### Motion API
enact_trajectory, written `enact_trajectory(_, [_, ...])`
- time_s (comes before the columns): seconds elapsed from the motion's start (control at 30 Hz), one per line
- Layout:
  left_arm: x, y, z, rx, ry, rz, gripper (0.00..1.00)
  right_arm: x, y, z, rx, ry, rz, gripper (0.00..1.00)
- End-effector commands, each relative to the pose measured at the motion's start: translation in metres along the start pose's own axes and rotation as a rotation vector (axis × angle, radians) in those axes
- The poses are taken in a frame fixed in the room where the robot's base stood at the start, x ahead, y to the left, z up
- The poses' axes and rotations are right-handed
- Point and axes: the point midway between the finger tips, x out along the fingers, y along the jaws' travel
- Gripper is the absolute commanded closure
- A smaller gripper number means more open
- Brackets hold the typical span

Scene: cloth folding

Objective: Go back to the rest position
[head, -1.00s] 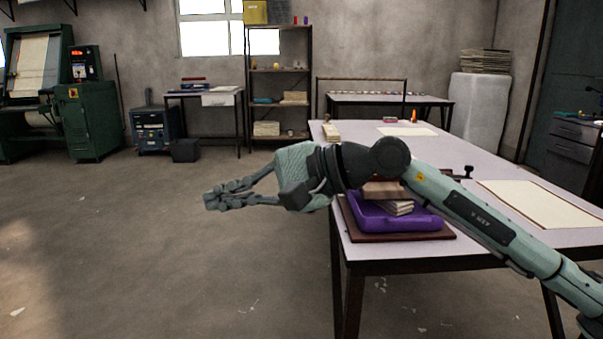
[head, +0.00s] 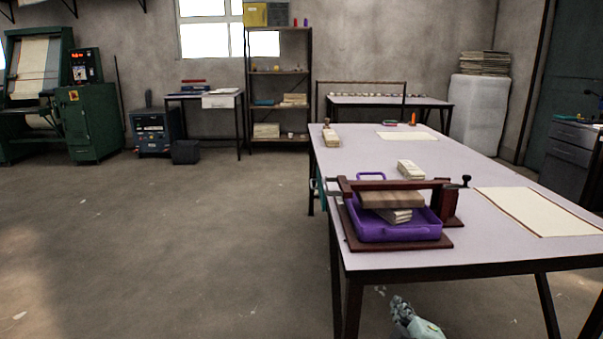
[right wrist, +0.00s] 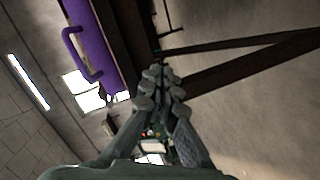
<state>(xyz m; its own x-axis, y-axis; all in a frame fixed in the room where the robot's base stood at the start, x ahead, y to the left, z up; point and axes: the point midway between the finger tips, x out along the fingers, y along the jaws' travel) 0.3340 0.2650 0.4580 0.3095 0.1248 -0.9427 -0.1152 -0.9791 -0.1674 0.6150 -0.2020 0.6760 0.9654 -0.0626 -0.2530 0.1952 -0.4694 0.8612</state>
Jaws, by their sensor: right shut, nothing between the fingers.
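My right gripper (head: 402,310) shows at the bottom edge of the head view, low beside the table's front legs and below the table top. In the right wrist view its fingers (right wrist: 162,80) are together with nothing between them. Dark table parts and the purple tray (right wrist: 85,45) appear beyond the fingers there. My left gripper is not in the head view.
The long table (head: 460,165) fills the right side. More folded cloth (head: 410,170) lies behind. The floor at left is clear.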

Motion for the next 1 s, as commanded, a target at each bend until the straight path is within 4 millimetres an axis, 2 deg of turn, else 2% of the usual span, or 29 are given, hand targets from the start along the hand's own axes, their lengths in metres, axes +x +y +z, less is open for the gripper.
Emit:
enact_trajectory(0.03, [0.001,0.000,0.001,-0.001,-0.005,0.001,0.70,-0.009,-0.022,0.024,0.072,-0.068,-0.062,1.00])
enact_trajectory(0.1, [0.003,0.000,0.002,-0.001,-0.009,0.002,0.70,-0.023,-0.052,0.057,0.171,-0.165,-0.141,1.00])
enact_trajectory(0.17, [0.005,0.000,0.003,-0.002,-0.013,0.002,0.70,-0.038,-0.078,0.083,0.255,-0.251,-0.206,1.00])
enact_trajectory(0.3, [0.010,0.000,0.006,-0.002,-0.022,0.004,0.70,-0.085,-0.136,0.139,0.437,-0.461,-0.345,1.00])
enact_trajectory(0.4, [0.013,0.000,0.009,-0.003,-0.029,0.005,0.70,-0.125,-0.173,0.170,0.551,-0.609,-0.429,1.00])
enact_trajectory(0.5, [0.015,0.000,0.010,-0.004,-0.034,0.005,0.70,-0.162,-0.200,0.192,0.640,-0.735,-0.494,1.00])
enact_trajectory(0.6, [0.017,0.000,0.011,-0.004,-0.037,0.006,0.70,-0.190,-0.218,0.205,0.701,-0.828,-0.535,1.00])
enact_trajectory(0.7, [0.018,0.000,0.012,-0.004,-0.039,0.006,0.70,-0.206,-0.227,0.212,0.735,-0.880,-0.559,1.00])
enact_trajectory(0.8, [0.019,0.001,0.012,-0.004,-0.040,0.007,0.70,-0.212,-0.231,0.214,0.748,-0.901,-0.566,1.00])
enact_trajectory(1.0, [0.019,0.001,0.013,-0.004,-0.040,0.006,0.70,-0.212,-0.231,0.214,0.747,-0.901,-0.567,1.00])
